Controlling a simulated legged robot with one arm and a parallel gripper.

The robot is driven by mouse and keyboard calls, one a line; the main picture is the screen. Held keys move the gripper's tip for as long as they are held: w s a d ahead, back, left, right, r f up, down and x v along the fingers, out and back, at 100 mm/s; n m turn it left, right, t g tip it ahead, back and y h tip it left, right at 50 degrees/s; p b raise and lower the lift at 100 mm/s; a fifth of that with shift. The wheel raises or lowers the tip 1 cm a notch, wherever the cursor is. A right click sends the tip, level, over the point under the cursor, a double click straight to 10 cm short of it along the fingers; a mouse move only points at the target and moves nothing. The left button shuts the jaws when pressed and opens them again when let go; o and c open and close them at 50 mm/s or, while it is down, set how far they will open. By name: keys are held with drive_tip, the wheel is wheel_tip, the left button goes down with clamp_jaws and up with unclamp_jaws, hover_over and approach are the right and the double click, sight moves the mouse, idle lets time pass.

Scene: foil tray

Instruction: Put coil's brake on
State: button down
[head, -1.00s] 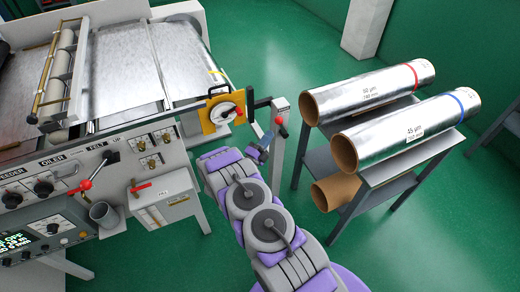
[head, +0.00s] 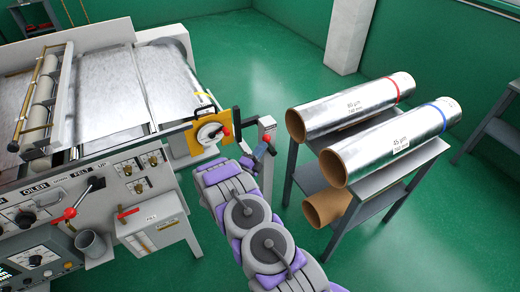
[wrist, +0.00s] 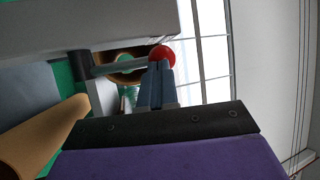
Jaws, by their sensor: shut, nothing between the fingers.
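The brake lever is a grey arm with a red knob (head: 267,138) on a grey post (head: 266,126), to the right of the yellow plate. My gripper (head: 263,148) is just below the knob in the head view, small and partly hidden by my arm. In the wrist view the red knob (wrist: 162,54) shows at the tips of my gripper (wrist: 158,66). The two blue-grey fingers are together with nothing between them. I cannot tell whether they touch the knob. The lever arm runs left from the knob to a dark pivot (wrist: 80,66).
The machine's control panel (head: 110,180) fills the left. A grey rack (head: 385,182) with foil rolls (head: 385,145) stands close on the right. Green floor is open behind.

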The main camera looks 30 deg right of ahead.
sight(268, 142)
drive_tip(key=d+r+m+g+y, duration=0.1)
drive_tip(key=d+r+m+y, duration=0.1)
drive_tip(key=d, duration=0.1)
drive_tip(key=shift+g, duration=0.4)
drive_tip(key=d+m+g+y, duration=0.2)
drive_tip(key=d+y, duration=0.4)
drive_tip(key=d, duration=0.1)
drive_tip(key=shift+w+d+r+m+g+b, duration=0.2)
drive_tip(key=shift+m+g+b, duration=0.1)
drive_tip(key=shift+m+b, duration=0.1)
drive_tip(key=shift+a, duration=0.1)
drive_tip(key=shift+s, duration=0.1)
